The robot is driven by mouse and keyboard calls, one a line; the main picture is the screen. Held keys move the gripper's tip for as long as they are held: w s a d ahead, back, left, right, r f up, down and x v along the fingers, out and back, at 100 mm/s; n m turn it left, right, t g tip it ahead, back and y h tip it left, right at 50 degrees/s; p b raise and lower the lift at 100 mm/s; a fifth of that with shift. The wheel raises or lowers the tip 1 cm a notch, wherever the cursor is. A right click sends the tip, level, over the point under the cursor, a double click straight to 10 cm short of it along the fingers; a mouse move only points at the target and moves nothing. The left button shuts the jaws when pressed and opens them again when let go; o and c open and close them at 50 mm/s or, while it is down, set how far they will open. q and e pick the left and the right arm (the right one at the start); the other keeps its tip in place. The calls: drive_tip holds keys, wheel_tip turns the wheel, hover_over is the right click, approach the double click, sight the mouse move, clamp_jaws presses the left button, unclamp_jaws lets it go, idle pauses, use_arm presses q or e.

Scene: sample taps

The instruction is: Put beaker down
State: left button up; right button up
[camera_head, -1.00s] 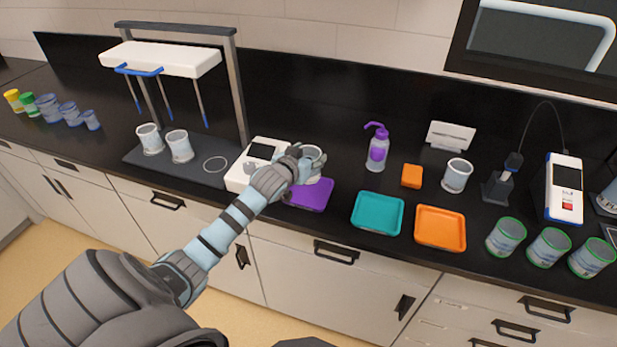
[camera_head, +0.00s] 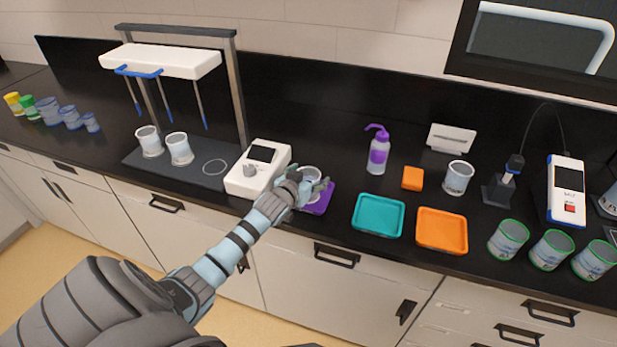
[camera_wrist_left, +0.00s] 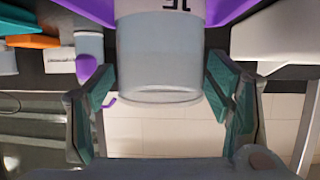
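The beaker (camera_head: 311,173) is a clear, light grey cup standing upright on the purple tray (camera_head: 322,203), at the middle of the counter. My left gripper (camera_head: 312,187) is at the beaker's near side, with its fingers spread around it. In the left wrist view, the beaker (camera_wrist_left: 160,58) is between the two green-padded fingers of the gripper (camera_wrist_left: 163,92), with narrow gaps at its sides. The purple tray (camera_wrist_left: 228,10) shows behind it there. My right gripper is not in view.
A white device (camera_head: 258,168) stands close left of the tray. A teal tray (camera_head: 378,216) and an orange tray (camera_head: 441,231) lie to the right. A purple wash bottle (camera_head: 377,152) stands behind. Two more beakers (camera_head: 179,149) stand under the stirrer rack at left.

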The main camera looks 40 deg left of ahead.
use_arm(q)
drive_tip(key=shift+s+r, duration=0.15)
drive_tip(key=p+v, duration=0.2)
drive_tip(key=v, duration=0.9)
drive_tip(key=shift+s, duration=0.35)
drive_tip(key=shift+w+d, duration=0.1)
